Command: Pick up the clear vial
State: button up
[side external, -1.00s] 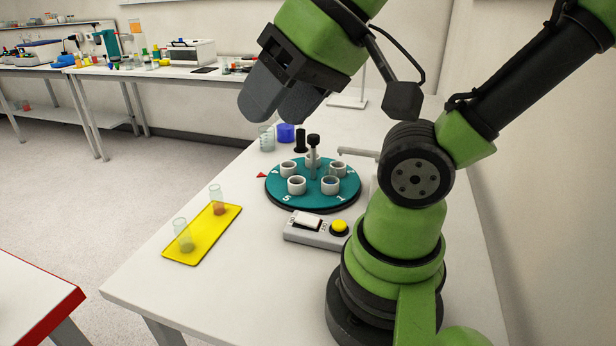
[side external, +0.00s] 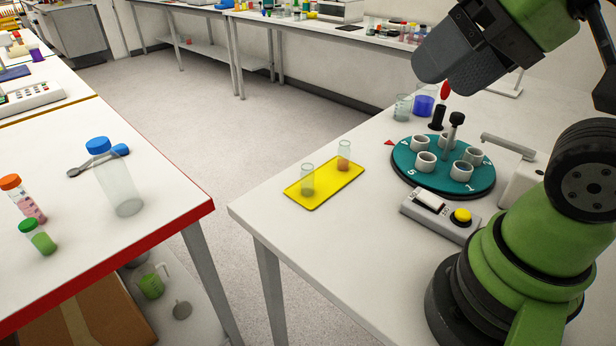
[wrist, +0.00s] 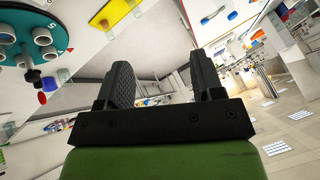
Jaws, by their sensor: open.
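Two clear-walled vials stand upright on a yellow tray (side external: 322,192). The nearer clear vial (side external: 307,181) looks nearly colourless, with the yellow showing through it. The farther vial (side external: 344,152) has orange-red contents at its bottom. My gripper (side external: 432,66) is open and empty, high above the back of the turntable, to the right of and well above the vials. In the wrist view my gripper's two fingers (wrist: 160,78) stand apart with nothing between them. The yellow tray also shows at the top of that view (wrist: 113,13).
A teal turntable (side external: 425,179) with white ring holders and a central post stands right of the tray. A switch box (side external: 438,217) is in front of it. Glass and blue cups (side external: 424,106) stand behind. A red-edged table (side external: 165,215) at left holds bottles. Table around the tray is clear.

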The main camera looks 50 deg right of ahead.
jog(key=w+d+n+g, duration=0.1)
jog(key=w+n+g, duration=0.15)
jog(key=w, duration=0.75)
jog(key=n+g+h, duration=0.2)
jog(key=n+g, duration=0.1)
jog(key=g, duration=0.1)
send_over(307, 166)
jog(key=s, duration=0.1)
notch_tip(307, 166, down, 15)
jog(key=shift+n+g, duration=0.35)
jog(key=f, duration=0.9)
jog(key=shift+w+f, duration=0.2)
jog(key=shift+w, duration=0.2)
jog(key=shift+f, duration=2.8)
jog(key=c, duration=1)
